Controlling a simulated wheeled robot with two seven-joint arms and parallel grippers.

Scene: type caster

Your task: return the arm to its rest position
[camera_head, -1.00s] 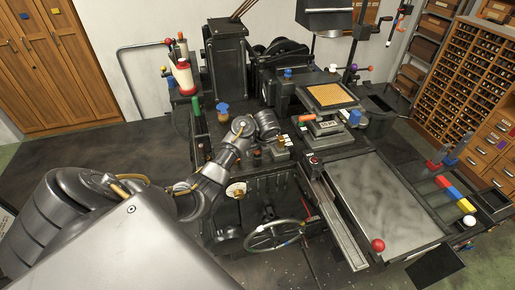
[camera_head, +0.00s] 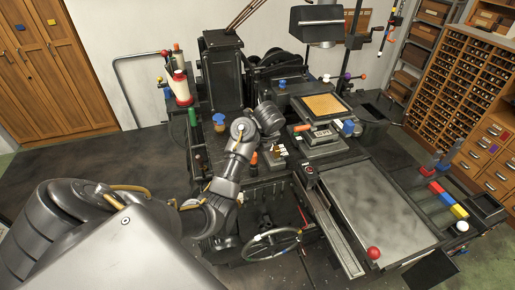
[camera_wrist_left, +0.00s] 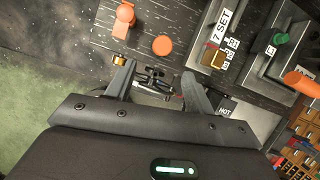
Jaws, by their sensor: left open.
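My left arm (camera_head: 232,172) comes in from the left and reaches over the front of the black machine (camera_head: 222,75). Its wrist end is beside the small blocks (camera_head: 278,150) on the machine; its fingers are hidden in the head view. In the left wrist view my left gripper (camera_wrist_left: 157,84) is open, with nothing between its fingers. My right gripper is not in view.
A handwheel (camera_head: 272,245) stands below the arm. A grey flat bed (camera_head: 365,205) with a red ball (camera_head: 374,253) lies to the right. A blue-topped knob (camera_head: 219,121) and a green handle (camera_head: 192,117) stand close left of the wrist. Dark floor is open at left.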

